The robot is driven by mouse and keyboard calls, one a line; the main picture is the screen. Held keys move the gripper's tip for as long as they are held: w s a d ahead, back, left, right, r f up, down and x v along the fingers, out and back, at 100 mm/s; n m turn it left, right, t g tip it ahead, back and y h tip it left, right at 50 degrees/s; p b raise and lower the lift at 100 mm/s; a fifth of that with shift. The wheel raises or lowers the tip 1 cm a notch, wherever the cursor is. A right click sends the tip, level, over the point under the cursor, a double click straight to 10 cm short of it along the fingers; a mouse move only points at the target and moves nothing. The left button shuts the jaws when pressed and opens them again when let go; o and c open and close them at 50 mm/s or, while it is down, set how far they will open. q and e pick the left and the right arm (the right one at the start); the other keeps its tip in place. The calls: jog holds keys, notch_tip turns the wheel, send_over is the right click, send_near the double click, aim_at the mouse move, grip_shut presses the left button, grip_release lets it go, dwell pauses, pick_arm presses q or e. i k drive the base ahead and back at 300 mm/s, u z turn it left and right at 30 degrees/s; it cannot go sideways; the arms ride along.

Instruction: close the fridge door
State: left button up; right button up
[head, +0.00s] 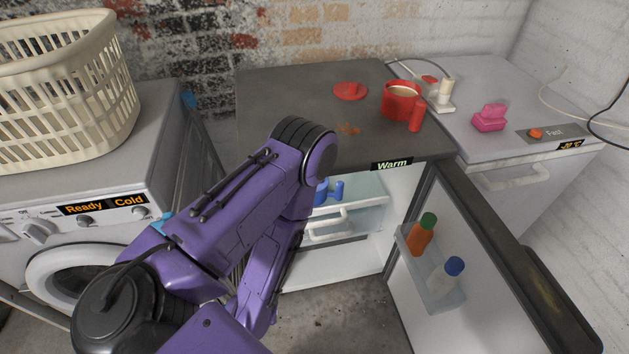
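The fridge (262,100) has a dark worn top, a white interior and a "Warm" display on its front edge. Its door (480,290) stands wide open, swung out toward the front right, with its white inner face showing. A door shelf (430,283) holds an orange bottle with a green cap (421,236) and a white bottle with a blue cap (446,274). My purple arm comes in from the lower left and crosses in front of the fridge's left part, hiding some of the inside. Neither gripper shows, and no contact with the door is visible.
A blue item (336,190) is inside the fridge. A red pot (400,102) and red lid (350,91) sit on top. A washing machine (150,130) with a laundry basket (62,95) stands left. A white chest freezer (515,180) with a pink item (489,118) stands right, behind the door.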

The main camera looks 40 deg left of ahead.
aim_at(505, 300)
jog(key=u, duration=1.1)
jog(key=k, duration=0.45)
jog(key=z, duration=1.65)
jog(key=i, duration=0.75)
jog(key=u, duration=0.35)
